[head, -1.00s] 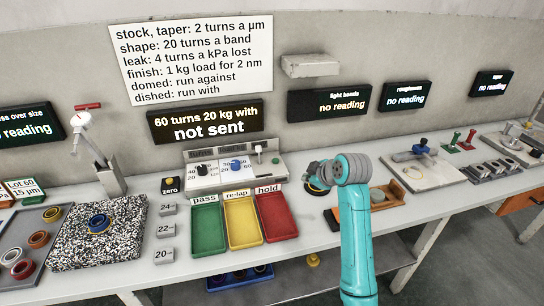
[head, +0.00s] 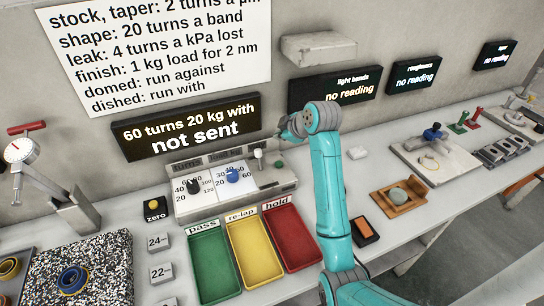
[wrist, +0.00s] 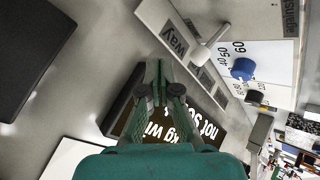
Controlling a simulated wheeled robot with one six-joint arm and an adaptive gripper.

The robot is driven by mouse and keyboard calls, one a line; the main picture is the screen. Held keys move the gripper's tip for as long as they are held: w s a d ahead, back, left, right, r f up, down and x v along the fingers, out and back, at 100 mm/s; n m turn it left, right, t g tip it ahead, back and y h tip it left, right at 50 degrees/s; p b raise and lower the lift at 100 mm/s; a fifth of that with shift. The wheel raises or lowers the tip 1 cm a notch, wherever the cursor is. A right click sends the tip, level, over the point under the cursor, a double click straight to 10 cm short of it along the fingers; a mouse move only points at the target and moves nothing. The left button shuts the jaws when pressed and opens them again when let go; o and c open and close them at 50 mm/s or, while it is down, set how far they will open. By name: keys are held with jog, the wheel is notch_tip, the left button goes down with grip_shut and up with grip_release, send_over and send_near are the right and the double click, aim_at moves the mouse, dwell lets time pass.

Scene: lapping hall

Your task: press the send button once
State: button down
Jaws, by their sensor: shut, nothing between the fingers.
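The control panel (head: 240,196) stands against the wall. It carries a black knob (head: 193,186), a blue knob (head: 232,175), a white lever (head: 258,155) and, at its right end, a small dark button (head: 278,163), which seems to be the send button; its label is not readable. My gripper (head: 281,136) is shut and empty, above the panel's right end and apart from the button. In the wrist view the shut fingers (wrist: 160,80) show beside the lever (wrist: 208,45); I cannot make out the button there. The display (head: 190,126) reads "60 turns 20 kg with not sent".
Green, yellow and red trays (head: 296,238) lie in front of the panel. A yellow zero button (head: 154,207) stands to its left. A grey wall box (head: 318,48) and the light bands display (head: 335,88) are close behind my arm.

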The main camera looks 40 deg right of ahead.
aim_at(280, 164)
dwell(0.3)
jog(key=shift+f, duration=4.4)
jog(key=shift+f, duration=0.15)
jog(key=shift+f, duration=0.25)
jog(key=shift+f, duration=0.55)
jog(key=shift+r, duration=0.95)
jog(key=shift+r, duration=2.55)
